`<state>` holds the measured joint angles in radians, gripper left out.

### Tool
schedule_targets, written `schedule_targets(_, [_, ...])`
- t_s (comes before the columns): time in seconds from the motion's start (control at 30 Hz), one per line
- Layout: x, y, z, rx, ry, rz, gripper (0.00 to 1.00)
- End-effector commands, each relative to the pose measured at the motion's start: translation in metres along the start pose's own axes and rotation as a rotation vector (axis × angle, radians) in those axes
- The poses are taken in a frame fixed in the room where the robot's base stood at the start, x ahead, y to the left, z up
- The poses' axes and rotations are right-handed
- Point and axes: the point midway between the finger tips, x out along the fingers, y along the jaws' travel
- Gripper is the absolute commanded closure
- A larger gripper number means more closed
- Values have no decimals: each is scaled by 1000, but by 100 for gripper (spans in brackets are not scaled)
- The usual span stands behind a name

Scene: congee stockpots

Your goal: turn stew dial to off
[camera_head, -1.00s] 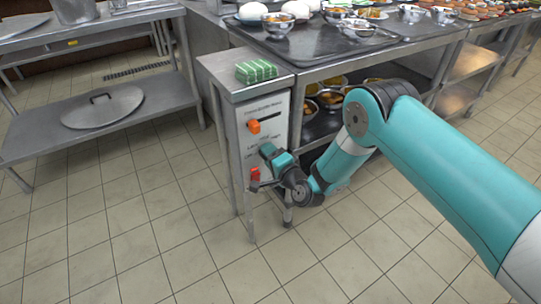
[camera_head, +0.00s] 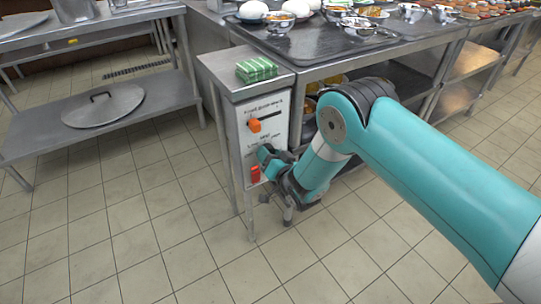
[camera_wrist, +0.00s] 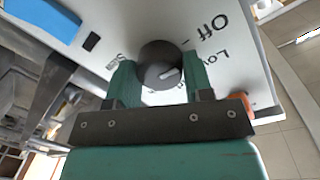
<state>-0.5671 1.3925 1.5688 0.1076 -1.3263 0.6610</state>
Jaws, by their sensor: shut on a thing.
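The stew dial (camera_wrist: 157,62) is a dark round knob with a white pointer mark, on a white panel (camera_wrist: 226,62). In the wrist view the pointer is toward the right, on the side of the "Low" print; "Off" is printed at the upper right. My gripper (camera_wrist: 160,78) has one green finger on each side of the dial and is shut on it. In the head view my gripper (camera_head: 264,156) is at the lower part of the panel (camera_head: 270,108), and it hides the dial there.
An orange knob (camera_head: 254,126) is above my gripper on the panel, and a red part (camera_head: 255,174) is below it. A green striped block (camera_head: 257,69) lies on the cabinet top. Steel shelves with food stand to the right.

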Motion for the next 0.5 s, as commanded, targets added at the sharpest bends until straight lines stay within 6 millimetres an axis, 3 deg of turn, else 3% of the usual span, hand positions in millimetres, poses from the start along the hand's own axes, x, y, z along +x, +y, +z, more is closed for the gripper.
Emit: schedule_targets(0.5, [0,2,-1,-103,8,7,76])
